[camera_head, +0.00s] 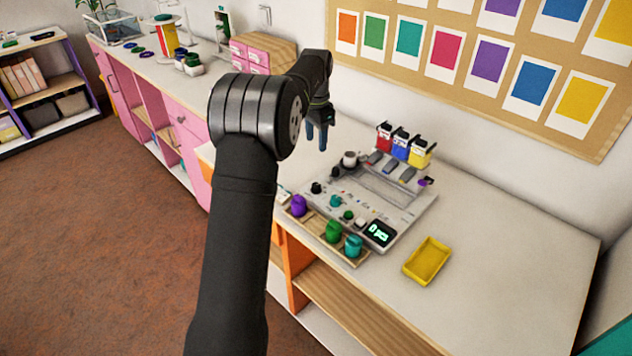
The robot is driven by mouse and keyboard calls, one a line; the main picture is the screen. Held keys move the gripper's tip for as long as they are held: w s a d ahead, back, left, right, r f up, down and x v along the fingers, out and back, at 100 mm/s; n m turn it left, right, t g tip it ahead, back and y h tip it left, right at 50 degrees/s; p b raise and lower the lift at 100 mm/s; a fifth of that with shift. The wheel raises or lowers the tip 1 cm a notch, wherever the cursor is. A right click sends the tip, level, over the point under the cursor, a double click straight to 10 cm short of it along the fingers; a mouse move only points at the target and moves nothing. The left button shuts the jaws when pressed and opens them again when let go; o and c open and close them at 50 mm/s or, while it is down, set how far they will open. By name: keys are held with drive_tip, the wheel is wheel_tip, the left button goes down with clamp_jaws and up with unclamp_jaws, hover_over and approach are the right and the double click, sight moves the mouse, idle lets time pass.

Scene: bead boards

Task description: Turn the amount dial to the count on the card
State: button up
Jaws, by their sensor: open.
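A light grey bead machine (395,205) sits on the white counter. Its small dark display (380,233) reads "0 pcs" in green. Along its front stand small knobs, among them a black knob (316,188) and a teal knob (336,201); I cannot tell which one is the amount dial. No card with a readable count shows. My gripper (317,143) hangs above the counter behind and left of the machine, apart from the knobs. Its jaws are open and small in view, with nothing seen between them. My arm hides part of the counter's left side.
Purple (299,206), green (333,231) and teal (353,246) pots stand on a wooden strip before the machine. Red, blue and yellow containers (402,147) stand behind it. A yellow tray (428,261) lies to its right. The counter's right side is clear.

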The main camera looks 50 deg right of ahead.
sight(316, 184)
wheel_tip(316, 184, down, 17)
drive_tip(key=shift+r, duration=0.2)
idle(0.3)
drive_tip(key=c, duration=1)
